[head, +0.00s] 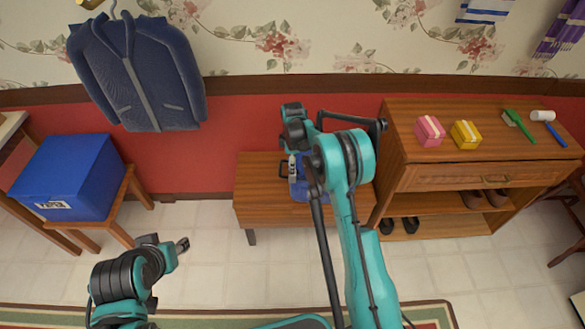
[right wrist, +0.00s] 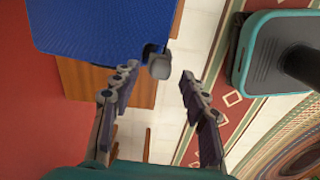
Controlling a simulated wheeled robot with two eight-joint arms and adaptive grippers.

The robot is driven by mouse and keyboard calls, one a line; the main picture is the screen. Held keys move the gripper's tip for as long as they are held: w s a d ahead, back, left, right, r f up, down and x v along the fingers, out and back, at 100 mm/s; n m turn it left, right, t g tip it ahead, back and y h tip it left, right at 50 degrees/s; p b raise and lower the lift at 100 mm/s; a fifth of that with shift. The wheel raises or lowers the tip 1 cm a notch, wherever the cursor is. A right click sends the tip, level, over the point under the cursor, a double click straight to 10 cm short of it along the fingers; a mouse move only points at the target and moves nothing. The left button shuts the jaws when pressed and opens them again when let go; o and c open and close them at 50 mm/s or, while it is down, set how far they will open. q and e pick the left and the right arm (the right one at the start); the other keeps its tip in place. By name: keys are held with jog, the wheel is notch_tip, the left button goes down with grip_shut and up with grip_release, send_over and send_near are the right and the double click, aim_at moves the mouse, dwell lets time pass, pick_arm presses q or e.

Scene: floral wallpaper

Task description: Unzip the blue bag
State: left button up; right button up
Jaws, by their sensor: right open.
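The blue bag (head: 298,191) sits on the wooden bench in the head view, mostly hidden behind my right arm. In the right wrist view the blue bag (right wrist: 105,28) fills the upper left. A grey and black tab, seemingly the zipper pull (right wrist: 158,64), sticks out at the bag's lower right edge. My right gripper (right wrist: 156,75) is open, with the tab lying between and slightly beyond its fingertips; I see no clear contact. My left gripper (head: 183,244) is over the floor, left of the bench and away from the bag; its finger opening is unclear.
The wooden bench (head: 249,207) stands against the red wall. A shoe cabinet (head: 398,172) with small boxes and brushes on top is to its right. A blue box (head: 70,175) sits on a stool at left. A jacket (head: 140,75) hangs above. Tiled floor is open in front.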

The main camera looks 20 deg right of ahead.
notch_tip(320, 180, up, 10)
dwell(0.3)
dwell(0.3)
jog(key=s+a+r+m+t, duration=0.1)
jog(key=s+r+m+t, duration=0.45)
jog(key=s+r, duration=1.05)
jog(key=s+f+m+t, duration=0.1)
jog(key=s+m, duration=0.3)
jog(key=s, duration=0.5)
jog(key=s+a+f+m, duration=0.1)
jog(key=s+f+m, duration=0.1)
jog(key=s+m, duration=0.3)
jog(key=s, duration=0.4)
jog(key=shift+f+t, duration=0.35)
jog(key=shift+f, duration=0.05)
